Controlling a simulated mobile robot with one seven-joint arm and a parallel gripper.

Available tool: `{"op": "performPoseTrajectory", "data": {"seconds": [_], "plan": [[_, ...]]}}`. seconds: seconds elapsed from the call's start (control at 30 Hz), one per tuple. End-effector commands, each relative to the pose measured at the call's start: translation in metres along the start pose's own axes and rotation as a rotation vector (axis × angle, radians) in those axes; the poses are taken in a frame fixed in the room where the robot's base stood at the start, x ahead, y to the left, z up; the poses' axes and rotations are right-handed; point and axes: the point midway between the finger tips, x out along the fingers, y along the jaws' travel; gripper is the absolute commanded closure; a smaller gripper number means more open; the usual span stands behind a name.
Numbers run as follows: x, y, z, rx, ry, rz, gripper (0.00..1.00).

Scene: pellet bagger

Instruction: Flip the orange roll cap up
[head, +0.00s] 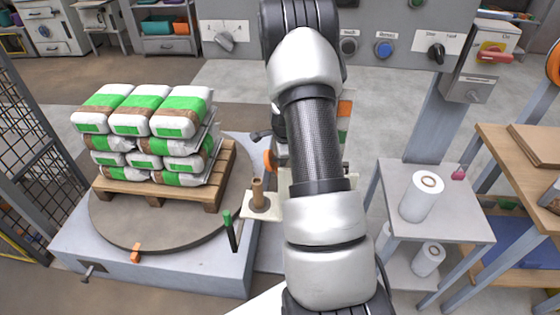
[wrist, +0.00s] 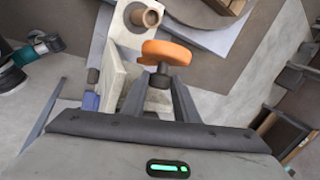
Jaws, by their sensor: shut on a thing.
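The orange roll cap (wrist: 167,52) shows in the wrist view as a rounded orange piece on a short dark stem, just beyond my fingertips. My gripper (wrist: 160,84) is shut on the cap, its two dark fingers on either side of the stem. The exact contact is partly hidden. In the head view only the left part of the orange cap (head: 269,160) shows, beside my arm. My gripper is hidden behind my arm there.
A pale plate with a brown core (head: 258,192) stands left of my arm; the core (wrist: 146,16) is also close beyond the cap. A turntable (head: 115,226) with a pallet of bags is left. A side table (head: 450,222) with white rolls is right.

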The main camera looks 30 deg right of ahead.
Motion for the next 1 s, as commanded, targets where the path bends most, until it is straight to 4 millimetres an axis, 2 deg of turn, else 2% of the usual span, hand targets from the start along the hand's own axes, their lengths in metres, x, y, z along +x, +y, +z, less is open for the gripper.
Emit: {"op": "performPoseTrajectory", "data": {"seconds": [0.03,0.37,0.4,0.5,0.83,1.0], "plan": [[0.002,0.005,0.000,0.003,-0.010,0.006,1.00],[0.000,0.004,-0.001,0.003,-0.016,0.004,1.00],[0.000,0.004,-0.001,0.003,-0.015,0.004,0.71],[0.000,0.003,-0.001,0.003,-0.015,0.002,0.54],[-0.005,0.000,-0.001,0.004,-0.014,-0.004,0.54],[-0.032,-0.001,-0.001,0.002,-0.014,-0.006,0.54]]}}
